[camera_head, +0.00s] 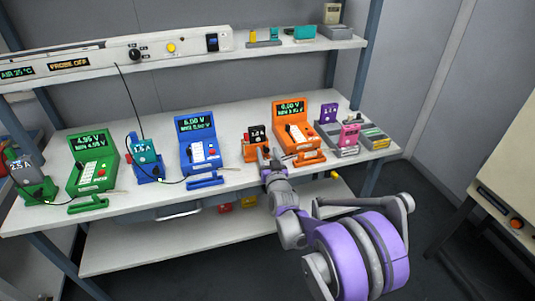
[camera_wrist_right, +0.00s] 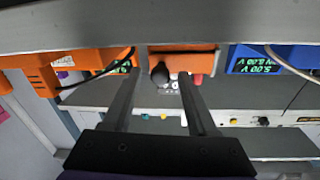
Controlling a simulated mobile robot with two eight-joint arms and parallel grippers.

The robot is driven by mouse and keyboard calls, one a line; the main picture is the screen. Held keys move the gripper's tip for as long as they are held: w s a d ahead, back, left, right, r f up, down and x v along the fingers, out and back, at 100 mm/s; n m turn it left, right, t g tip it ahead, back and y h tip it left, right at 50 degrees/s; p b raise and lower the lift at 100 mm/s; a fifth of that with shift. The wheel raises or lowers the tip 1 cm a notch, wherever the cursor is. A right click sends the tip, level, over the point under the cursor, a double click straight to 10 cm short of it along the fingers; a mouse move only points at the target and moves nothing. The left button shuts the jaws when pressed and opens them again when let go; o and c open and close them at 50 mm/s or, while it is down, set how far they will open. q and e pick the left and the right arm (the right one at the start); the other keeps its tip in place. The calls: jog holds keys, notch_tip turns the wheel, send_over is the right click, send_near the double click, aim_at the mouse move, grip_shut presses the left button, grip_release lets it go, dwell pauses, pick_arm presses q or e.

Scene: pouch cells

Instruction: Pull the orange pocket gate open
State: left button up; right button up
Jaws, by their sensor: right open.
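The orange pocket (camera_head: 251,152) stands on the bench top just left of the orange tester (camera_head: 294,133). A dark cell (camera_head: 257,134) with white markings sits in it. My right gripper (camera_head: 265,158) is at the pocket's front right. In the right wrist view, the orange pocket (camera_wrist_right: 195,62) lies ahead of the open gripper (camera_wrist_right: 158,77). A dark round knob (camera_wrist_right: 160,73) shows between the fingertips; I cannot tell whether they touch it. The gate's edges are too small to tell from the pocket. My left gripper is out of view.
A blue tester (camera_head: 197,148) and a green tester (camera_head: 92,160) stand to the left. Grey trays (camera_head: 374,137) and a pink cell (camera_head: 349,136) are at the right. A thin cable (camera_wrist_right: 108,68) hangs near the fingers in the wrist view.

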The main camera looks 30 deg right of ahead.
grip_shut()
dwell(0.3)
dwell(1.2)
